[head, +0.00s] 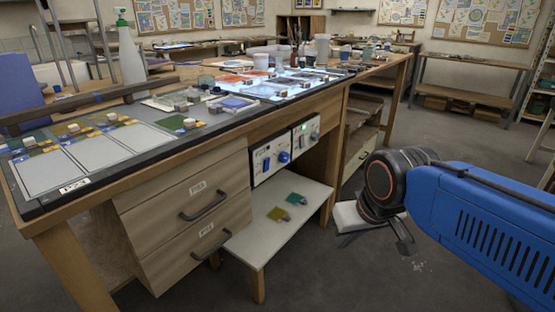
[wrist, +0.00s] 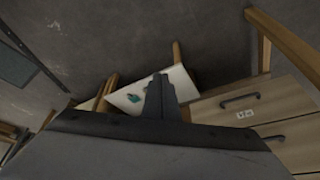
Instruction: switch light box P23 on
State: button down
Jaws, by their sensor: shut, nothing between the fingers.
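A light box with pale grey, unlit panels (head: 100,152) lies at the near left of the workbench. A small tag (head: 74,187) on its front edge seems to read P23, though it is hard to read. Further along, another panel (head: 285,84) glows bluish white. Two control boxes hang under the bench top: the nearer one (head: 264,166) has a blue knob (head: 284,157), and the farther one (head: 300,146) shows a green light. My gripper (head: 407,247) is right of the bench, apart from both boxes. It is shut and empty; it also shows in the wrist view (wrist: 158,80).
Wooden drawers (head: 178,191) with dark handles stand under the bench, left of the control boxes. A low white shelf (head: 300,222) below the boxes holds a yellow-green and a teal piece. The floor between bench and arm is clear.

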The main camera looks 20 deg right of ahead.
aim_at(266, 165)
jog(key=w+a+r+m+y, duration=0.1)
jog(key=w+r+m, duration=0.4)
jog(key=w, duration=0.8)
jog(key=w+a+r+m+y, duration=0.1)
jog(key=w+r+m, duration=0.4)
jog(key=w, duration=0.8)
notch_tip(266, 165, up, 3)
jog(key=shift+y, duration=0.4)
jog(key=shift+g, duration=0.3)
jog(key=shift+w+a+f, duration=0.8)
jog(key=shift+w+f, duration=0.3)
jog(key=shift+f, duration=0.3)
jog(key=shift+w+a+f, duration=0.85)
jog(key=shift+w+f, duration=0.2)
jog(key=shift+f, duration=0.35)
jog(key=shift+w+a+f, duration=0.8)
jog(key=shift+w+f, duration=0.3)
jog(key=shift+f, duration=0.3)
